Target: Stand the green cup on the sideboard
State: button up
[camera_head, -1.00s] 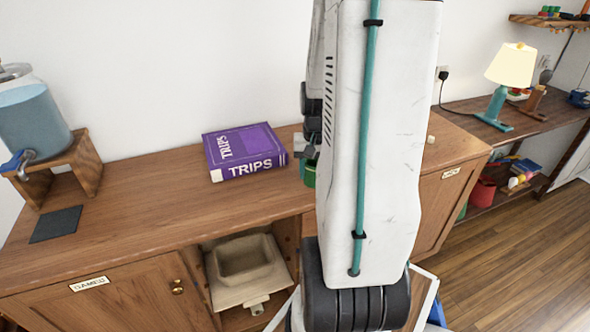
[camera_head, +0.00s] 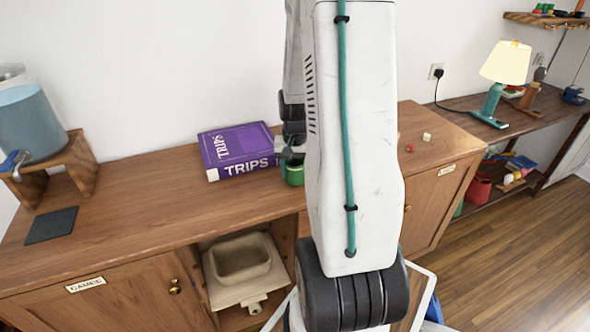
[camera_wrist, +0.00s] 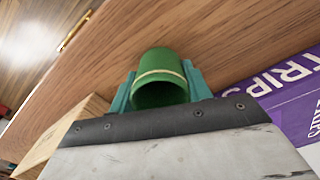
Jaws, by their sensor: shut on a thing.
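The green cup (camera_head: 293,174) shows in the head view just right of the purple book, over the sideboard (camera_head: 150,215), partly hidden by my arm. In the wrist view the cup (camera_wrist: 160,66) has a pale band and sits between the teal fingers of my gripper (camera_wrist: 161,88). My gripper is shut on it; in the head view the gripper (camera_head: 291,156) is mostly hidden behind my arm. The wooden sideboard top lies behind the cup in the wrist view. I cannot tell whether the cup's base touches the wood.
The purple TRIPS book (camera_head: 238,150) lies close left of the cup. A water dispenser (camera_head: 32,120) on a wooden stand and a dark mat (camera_head: 51,225) are at the left. A small red piece (camera_head: 410,148) and a pale cube (camera_head: 427,137) lie at the right. The sideboard's left-middle is clear.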

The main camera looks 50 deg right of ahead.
jog(key=shift+f, duration=0.15)
jog(key=o, duration=1)
notch_tip(320, 180, up, 12)
jog(key=a+r+n, duration=0.2)
jog(key=a+r, duration=0.3)
jog(key=a, duration=0.3)
jog(key=s+a+r+n, duration=0.2)
jog(key=s+a+n, duration=0.1)
jog(key=a, duration=0.4)
jog(key=s+a+r+n, duration=0.2)
jog(key=s+a, duration=0.3)
jog(key=a, duration=0.3)
jog(key=s+a+r+n+t, duration=0.1)
jog(key=s+a+r+n, duration=0.1)
jog(key=a, duration=0.5)
jog(key=shift+s+a+r+n, duration=0.1)
jog(key=shift+s+a+n, duration=0.1)
jog(key=shift+s+n, duration=0.35)
jog(key=shift+s+a+n, duration=0.2)
jog(key=shift+s+n, duration=0.15)
jog(key=shift+s, duration=0.25)
